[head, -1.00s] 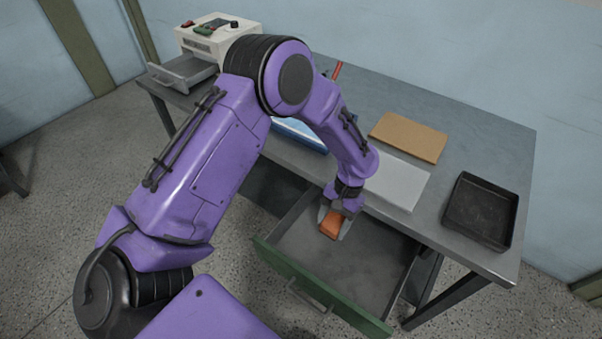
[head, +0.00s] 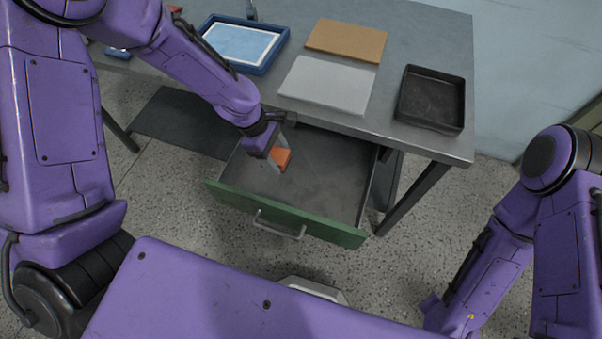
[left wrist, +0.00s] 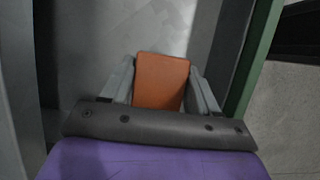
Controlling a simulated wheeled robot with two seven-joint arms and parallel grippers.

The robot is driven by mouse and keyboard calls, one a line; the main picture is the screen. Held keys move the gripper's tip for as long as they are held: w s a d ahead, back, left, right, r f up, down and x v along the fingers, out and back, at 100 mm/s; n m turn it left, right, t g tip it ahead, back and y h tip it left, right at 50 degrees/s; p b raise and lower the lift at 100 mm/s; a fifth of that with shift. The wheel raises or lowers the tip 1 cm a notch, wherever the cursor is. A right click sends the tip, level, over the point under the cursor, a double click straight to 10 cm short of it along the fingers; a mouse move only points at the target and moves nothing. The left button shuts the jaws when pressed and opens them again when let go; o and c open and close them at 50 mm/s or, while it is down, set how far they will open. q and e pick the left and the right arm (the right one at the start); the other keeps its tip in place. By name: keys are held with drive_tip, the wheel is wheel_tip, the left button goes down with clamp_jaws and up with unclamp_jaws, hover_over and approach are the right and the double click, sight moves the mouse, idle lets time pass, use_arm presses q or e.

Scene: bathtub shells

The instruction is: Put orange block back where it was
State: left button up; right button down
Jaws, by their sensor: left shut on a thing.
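The orange block (head: 283,157) is between the fingers of my left gripper (head: 280,160), which is shut on it. Both are in or just above the open drawer (head: 318,187) with the green front, toward its left side. I cannot tell whether the block touches the drawer floor. In the left wrist view the block (left wrist: 161,82) sits between the two grey fingers of the left gripper (left wrist: 161,88), with the drawer's grey floor behind it. My right arm is at the right of the head view, but its gripper is not visible.
The table (head: 420,40) above the drawer holds a blue-rimmed tray (head: 272,62), a grey-white panel (head: 326,85), a tan board (head: 346,40) and a black tray (head: 431,98). The drawer floor right of the block is bare. The drawer's green front (head: 285,215) faces me.

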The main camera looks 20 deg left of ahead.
use_arm(q)
hover_over(307, 180)
drive_tip(key=a, duration=0.1)
wheel_tip(307, 180, down, 7)
drive_tip(key=shift+a+r+b, duration=0.1)
drive_tip(key=shift+a+b, duration=0.05)
drive_tip(key=shift+b, duration=0.15)
drive_tip(key=shift+f, duration=1.4)
drive_tip(key=shift+f, duration=0.1)
drive_tip(key=o, duration=1)
drive_tip(key=p+v, duration=0.1)
drive_tip(key=v, duration=1.1)
drive_tip(key=shift+a, duration=0.1)
